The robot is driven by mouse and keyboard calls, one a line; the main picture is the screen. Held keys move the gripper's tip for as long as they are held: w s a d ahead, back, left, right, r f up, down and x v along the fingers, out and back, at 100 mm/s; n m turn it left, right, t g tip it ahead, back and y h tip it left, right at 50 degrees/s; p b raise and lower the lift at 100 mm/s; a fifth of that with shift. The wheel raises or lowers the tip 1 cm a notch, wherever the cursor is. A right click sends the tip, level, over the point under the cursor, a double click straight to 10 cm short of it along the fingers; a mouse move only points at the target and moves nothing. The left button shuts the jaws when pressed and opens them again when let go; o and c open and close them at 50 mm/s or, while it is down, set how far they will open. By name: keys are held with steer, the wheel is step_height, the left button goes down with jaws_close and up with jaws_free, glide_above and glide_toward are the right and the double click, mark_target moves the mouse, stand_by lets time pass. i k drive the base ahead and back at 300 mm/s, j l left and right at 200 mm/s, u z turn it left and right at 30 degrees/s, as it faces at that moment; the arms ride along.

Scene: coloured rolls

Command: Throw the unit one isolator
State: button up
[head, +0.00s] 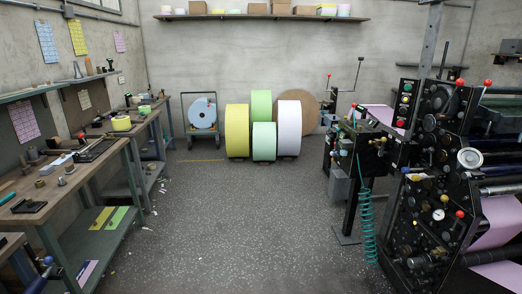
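No part that I can pick out as the unit one isolator is marked clearly enough to read. At the right stands a black printing machine (438,190) with many knobs, dials and red-balled levers. Labels are too small to read. My gripper is not in view.
Wooden workbenches (75,190) with tools line the left wall. Large yellow (237,131), green (262,141) and white (289,128) rolls stand at the back. A coiled teal hose (368,225) hangs by the machine. The speckled floor (235,225) between is mostly clear.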

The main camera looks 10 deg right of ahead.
mark_target(382, 152)
steer(key=i, duration=1.8)
steer(key=i+j+z, duration=0.1)
steer(key=i+z, duration=0.2)
steer(key=i, duration=0.25)
steer(key=i+j+z, duration=0.25)
steer(key=i, duration=0.3)
steer(key=i+j+z, duration=0.3)
steer(key=i, duration=0.2)
steer(key=i+j+z, duration=0.45)
